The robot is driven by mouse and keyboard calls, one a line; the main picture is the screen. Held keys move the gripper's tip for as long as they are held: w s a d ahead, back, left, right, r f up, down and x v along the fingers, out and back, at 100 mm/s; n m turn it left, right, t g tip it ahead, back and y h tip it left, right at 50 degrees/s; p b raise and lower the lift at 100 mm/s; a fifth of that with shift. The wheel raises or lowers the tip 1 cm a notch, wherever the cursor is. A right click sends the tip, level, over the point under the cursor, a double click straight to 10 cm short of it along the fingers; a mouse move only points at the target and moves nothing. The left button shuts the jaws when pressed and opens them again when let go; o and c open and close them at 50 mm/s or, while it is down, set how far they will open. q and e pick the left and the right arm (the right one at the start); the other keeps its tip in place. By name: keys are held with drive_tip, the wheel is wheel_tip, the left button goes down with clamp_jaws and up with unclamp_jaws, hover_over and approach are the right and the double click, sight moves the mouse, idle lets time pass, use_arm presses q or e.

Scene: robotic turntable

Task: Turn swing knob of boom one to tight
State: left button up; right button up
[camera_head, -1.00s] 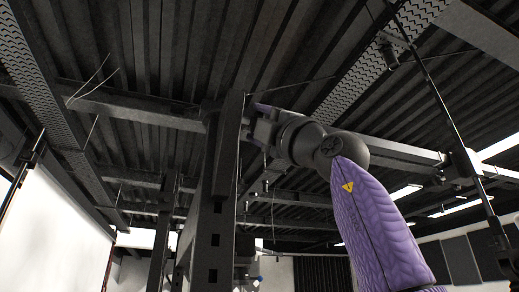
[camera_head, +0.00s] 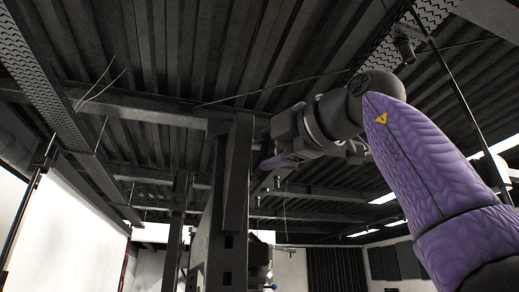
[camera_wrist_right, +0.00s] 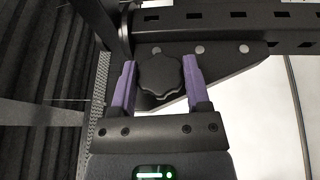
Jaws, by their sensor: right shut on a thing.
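A black lobed knob (camera_wrist_right: 160,80) sits on a dark triangular bracket plate (camera_wrist_right: 207,64) in the right wrist view. My right gripper (camera_wrist_right: 161,69) has its purple fingers on both sides of the knob and is shut on it. In the head view my right gripper (camera_head: 268,161) is at the right side of a dark upright post (camera_head: 236,185), at the end of my raised purple arm. The knob cannot be made out in the head view. My left gripper is not in view.
A dark slotted beam (camera_wrist_right: 225,17) runs across the top of the right wrist view, just beyond the bracket. In the head view, ceiling beams (camera_head: 140,108) and a thin stand pole (camera_head: 450,95) surround the raised arm. A white screen (camera_head: 70,235) stands at left.

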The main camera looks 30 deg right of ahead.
idle(0.4)
drive_tip(key=o, duration=1.2)
drive_tip(key=shift+w, duration=0.15)
drive_tip(key=shift+o, duration=0.2)
drive_tip(key=shift+s+f, duration=0.1)
drive_tip(key=shift+s, duration=0.25)
drive_tip(key=s+d+b, duration=0.1)
drive_tip(key=s+b, duration=0.1)
drive_tip(key=s, duration=0.7)
drive_tip(key=shift+d+f, duration=0.15)
drive_tip(key=shift+d, duration=0.1)
